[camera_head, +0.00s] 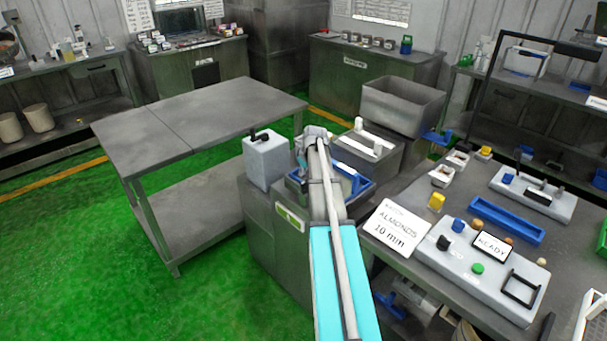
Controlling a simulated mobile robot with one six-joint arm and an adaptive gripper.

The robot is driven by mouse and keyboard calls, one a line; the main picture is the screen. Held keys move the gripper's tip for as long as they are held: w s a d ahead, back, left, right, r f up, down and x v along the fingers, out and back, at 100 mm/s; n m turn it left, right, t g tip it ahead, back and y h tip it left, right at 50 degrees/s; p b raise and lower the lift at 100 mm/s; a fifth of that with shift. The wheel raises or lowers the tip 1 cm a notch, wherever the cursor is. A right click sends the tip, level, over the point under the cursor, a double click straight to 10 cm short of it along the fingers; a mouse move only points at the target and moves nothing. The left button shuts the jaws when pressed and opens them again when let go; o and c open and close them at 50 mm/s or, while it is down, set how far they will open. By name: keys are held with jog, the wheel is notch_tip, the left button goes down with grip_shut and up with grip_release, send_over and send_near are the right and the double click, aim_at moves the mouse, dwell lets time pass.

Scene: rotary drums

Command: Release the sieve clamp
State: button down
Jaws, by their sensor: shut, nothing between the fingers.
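My arm reaches from the bottom over a grey machine (273,232) with a label on its front. My gripper (301,170) is small at the arm's far end, low over a blue frame (360,184) in the machine's top. It is shut and seems empty. The arm covers part of the blue frame, and I cannot tell whether the fingers touch it. A light grey box (268,162) with a black lever on top stands at the machine's left. A white bar (374,139) lies on the unit behind the frame. I cannot tell which part is the sieve clamp.
An empty steel table (205,110) stands at left. An open metal bin (402,104) is behind the machine. The right bench has a sign reading ALMONDS 10 mm (397,228), a panel reading READY (492,246), and a blue tray (505,219). Green floor is clear at left.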

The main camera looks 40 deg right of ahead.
jog(key=shift+b+x, duration=0.8)
jog(key=shift+x, duration=0.3)
jog(key=s, duration=0.2)
jog(key=shift+s+r, duration=0.15)
jog(key=shift+s, duration=0.2)
jog(key=shift+s+d, duration=0.15)
jog(key=shift+s, duration=0.55)
jog(key=shift+s+d, duration=0.1)
jog(key=shift+d, duration=0.05)
jog(key=shift+s+d, duration=0.1)
jog(key=shift+m, duration=0.3)
